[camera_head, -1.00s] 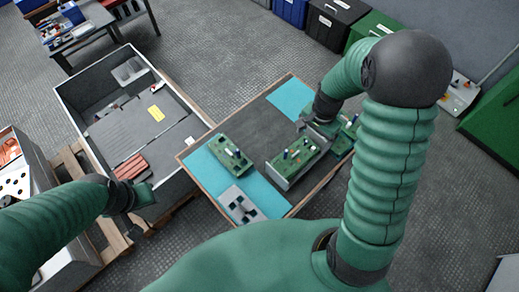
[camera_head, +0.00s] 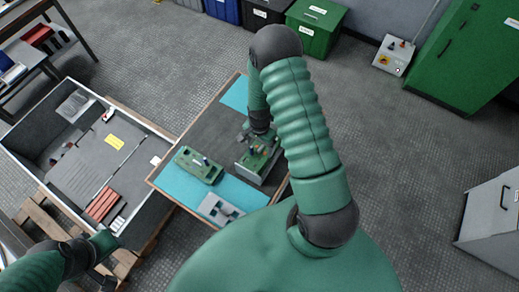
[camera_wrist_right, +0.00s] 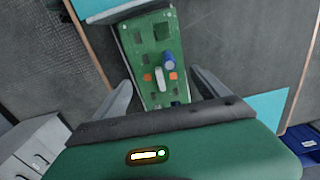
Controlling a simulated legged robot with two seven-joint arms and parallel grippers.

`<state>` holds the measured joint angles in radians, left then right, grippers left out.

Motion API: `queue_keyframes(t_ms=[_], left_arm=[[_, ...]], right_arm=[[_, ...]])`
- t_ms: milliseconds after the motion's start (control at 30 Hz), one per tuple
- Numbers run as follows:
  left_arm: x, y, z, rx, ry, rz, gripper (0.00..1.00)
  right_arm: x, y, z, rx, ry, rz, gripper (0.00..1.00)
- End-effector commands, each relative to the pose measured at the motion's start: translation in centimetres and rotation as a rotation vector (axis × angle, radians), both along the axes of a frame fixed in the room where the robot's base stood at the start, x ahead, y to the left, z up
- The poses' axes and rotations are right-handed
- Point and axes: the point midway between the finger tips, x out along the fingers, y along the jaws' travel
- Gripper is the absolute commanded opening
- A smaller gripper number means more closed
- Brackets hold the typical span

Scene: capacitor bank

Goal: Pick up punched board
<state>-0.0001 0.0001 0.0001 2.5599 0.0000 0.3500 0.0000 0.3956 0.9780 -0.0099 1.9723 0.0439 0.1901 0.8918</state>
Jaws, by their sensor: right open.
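A green board with dark square spots and a few small parts lies on the table in the head view (camera_head: 256,165); I take it as the punched board. In the right wrist view this green board (camera_wrist_right: 148,42) runs lengthwise between my fingers. My right gripper (camera_head: 254,138) is over its far part in the head view. In the wrist view the right gripper (camera_wrist_right: 163,82) is open, one finger on each side of the board; I cannot tell whether they touch it. My left gripper (camera_head: 104,243) is at the lower left, away from the board; its jaws are unclear.
Another green board (camera_head: 199,165) and a grey bracket-like part (camera_head: 219,208) lie on the table's teal mat (camera_head: 171,184). A large open grey crate (camera_head: 28,178) stands left of the table. Lidded bins (camera_head: 315,26) line the back. Floor right of the table is clear.

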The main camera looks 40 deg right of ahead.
Motion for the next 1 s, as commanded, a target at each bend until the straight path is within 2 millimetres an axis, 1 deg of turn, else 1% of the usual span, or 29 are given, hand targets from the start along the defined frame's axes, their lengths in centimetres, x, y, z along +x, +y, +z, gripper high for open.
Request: queue_keyframes(t_ms=[33,100,167,233,400,800,833,867,1000], left_arm=[[0.0,0.0,0.7,0.0,0.0,0.0,0.36],[0.0,0.0,0.7,0.0,0.0,0.0,0.36],[0.0,0.0,0.7,0.0,0.0,0.0,0.36],[0.0,0.0,0.7,0.0,0.0,0.0,0.36],[0.0,0.0,0.6,0.0,0.0,0.0,0.36],[0.0,0.0,0.6,0.0,0.0,0.0,0.36],[0.0,0.0,0.7,0.0,0.0,0.0,0.36],[0.0,0.0,0.7,0.0,0.0,0.0,0.36],[0.0,0.0,0.6,0.0,0.0,0.0,0.36]], right_arm=[[-0.2,0.2,-0.7,0.002,0.005,0.002,0.84],[-0.1,0.1,-2.0,0.001,0.003,0.001,0.84],[0.0,0.0,-2.7,0.002,0.001,0.0,0.84],[0.0,0.0,-3.0,0.001,0.001,0.0,0.84],[0.0,0.0,-3.0,0.001,0.0,0.0,0.84],[0.0,0.0,-3.0,0.0,0.0,0.001,0.32],[0.0,0.0,-3.0,0.0,0.0,0.001,0.32],[0.0,0.0,-3.0,0.0,0.0,0.001,0.25],[0.0,0.0,-2.9,0.0,-0.001,0.001,0.25]])
